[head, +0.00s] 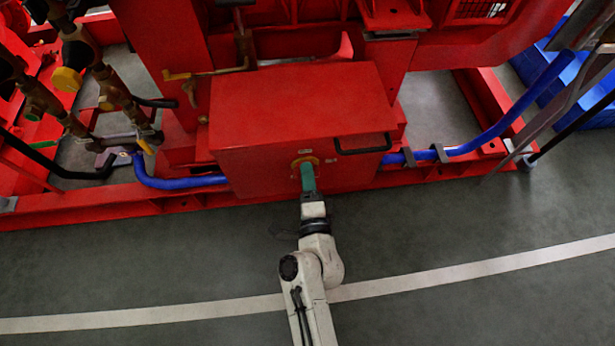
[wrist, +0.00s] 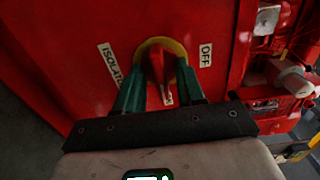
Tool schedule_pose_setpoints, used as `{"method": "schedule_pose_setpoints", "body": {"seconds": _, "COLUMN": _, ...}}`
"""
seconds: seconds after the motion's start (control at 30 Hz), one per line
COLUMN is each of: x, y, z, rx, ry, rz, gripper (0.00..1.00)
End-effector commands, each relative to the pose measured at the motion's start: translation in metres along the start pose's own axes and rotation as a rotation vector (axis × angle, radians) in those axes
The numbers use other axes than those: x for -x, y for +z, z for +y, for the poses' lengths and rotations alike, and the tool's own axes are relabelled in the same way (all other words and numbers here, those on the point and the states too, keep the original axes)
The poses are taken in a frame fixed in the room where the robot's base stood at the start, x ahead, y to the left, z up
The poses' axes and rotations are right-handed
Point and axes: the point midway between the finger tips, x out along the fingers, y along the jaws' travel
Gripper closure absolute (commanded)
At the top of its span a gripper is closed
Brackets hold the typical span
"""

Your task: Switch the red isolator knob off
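The red isolator knob (wrist: 158,64) sits on a yellow round plate (wrist: 174,46) on the front of the red box (head: 290,105). In the wrist view its bar runs roughly up and down, its lower end towards a small, partly hidden label (wrist: 168,98). The OFF label (wrist: 206,55) is to the right of the knob, and the ISOLATOR label (wrist: 111,66) is to the left. My gripper (wrist: 161,73) has its green fingers on either side of the knob, apart from each other, with gaps beside the bar. In the head view my gripper (head: 307,168) covers the knob.
A dark handle (head: 364,147) sticks out of the box front, right of my gripper. Blue pipes (head: 180,182) run along the red base frame on both sides. Brass valves (head: 75,65) stand at the left. The grey floor (head: 130,265) in front is clear, with a white line.

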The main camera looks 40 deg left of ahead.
Motion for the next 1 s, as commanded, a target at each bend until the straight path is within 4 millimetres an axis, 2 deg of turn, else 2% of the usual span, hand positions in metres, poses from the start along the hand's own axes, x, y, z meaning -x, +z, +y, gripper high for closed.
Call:
{"method": "schedule_pose_setpoints", "body": {"seconds": 0.07, "x": 0.0001, "y": 0.0, "z": -0.0001, "rx": 0.0, "ry": 0.0, "rz": 0.0, "gripper": 0.63}}
{"method": "schedule_pose_setpoints", "body": {"seconds": 0.47, "x": 0.0003, "y": -0.0001, "z": -0.0001, "rx": 0.0, "ry": 0.0, "rz": 0.0, "gripper": 1.0}}
{"method": "schedule_pose_setpoints", "body": {"seconds": 0.77, "x": 0.0004, "y": -0.0003, "z": 0.0002, "rx": 0.008, "ry": 0.001, "rz": 0.0, "gripper": 1.0}}
{"method": "schedule_pose_setpoints", "body": {"seconds": 1.0, "x": 0.0004, "y": -0.0009, "z": -0.0003, "rx": 0.089, "ry": 0.001, "rz": 0.001, "gripper": 1.0}}
